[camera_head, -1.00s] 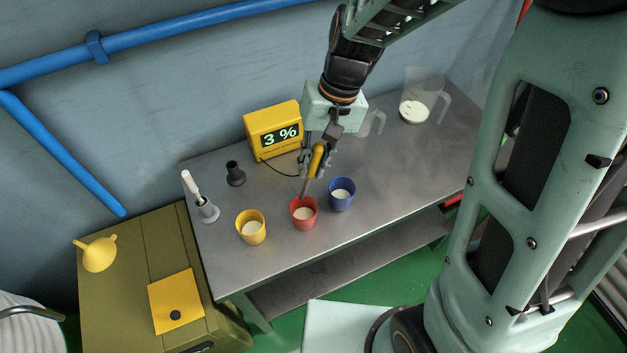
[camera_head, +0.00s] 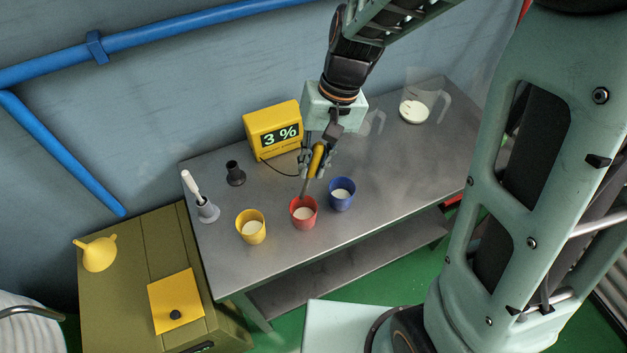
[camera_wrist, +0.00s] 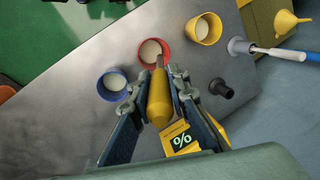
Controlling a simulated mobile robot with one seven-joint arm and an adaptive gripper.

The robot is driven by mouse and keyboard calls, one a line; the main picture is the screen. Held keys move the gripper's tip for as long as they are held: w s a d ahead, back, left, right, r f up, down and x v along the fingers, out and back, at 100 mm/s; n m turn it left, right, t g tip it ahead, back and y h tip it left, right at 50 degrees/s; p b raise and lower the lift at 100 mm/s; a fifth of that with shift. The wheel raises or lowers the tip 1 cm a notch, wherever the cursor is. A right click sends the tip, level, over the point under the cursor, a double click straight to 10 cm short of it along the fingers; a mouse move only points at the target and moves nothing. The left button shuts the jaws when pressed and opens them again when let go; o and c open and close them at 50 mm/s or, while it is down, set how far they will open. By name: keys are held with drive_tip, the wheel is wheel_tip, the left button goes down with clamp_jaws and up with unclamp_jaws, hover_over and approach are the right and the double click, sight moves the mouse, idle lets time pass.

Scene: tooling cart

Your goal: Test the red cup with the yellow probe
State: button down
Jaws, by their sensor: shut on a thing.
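My gripper (camera_head: 315,160) is shut on the yellow probe (camera_head: 317,158), whose grey rod slants down to the red cup. In the head view the rod's lower end is at the mouth of the red cup (camera_head: 303,216); how deep it reaches is hard to tell. The red cup stands upright on the metal table and holds a whitish content. In the wrist view the probe (camera_wrist: 159,98) lies between the fingers, its tip over the red cup (camera_wrist: 153,64). The yellow meter (camera_head: 272,126) at the back reads "3 %", with a black cable at its base.
A yellow cup (camera_head: 251,228) stands left of the red one and a blue cup (camera_head: 341,196) close right, both with whitish contents. A black holder (camera_head: 235,174), a white-handled tool in a grey stand (camera_head: 207,210) and clear jugs (camera_head: 414,109) share the table (camera_head: 405,185).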

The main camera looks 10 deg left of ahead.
sight(314, 148)
idle(0.4)
drive_tip(key=shift+s+a+p+v, duration=0.1)
drive_tip(key=shift+a+p+v, duration=0.1)
drive_tip(key=shift+p+v, duration=0.7)
drive_tip(key=shift+s+a+p+v, duration=0.2)
drive_tip(key=shift+p+v, duration=0.45)
drive_tip(key=shift+v, duration=0.5)
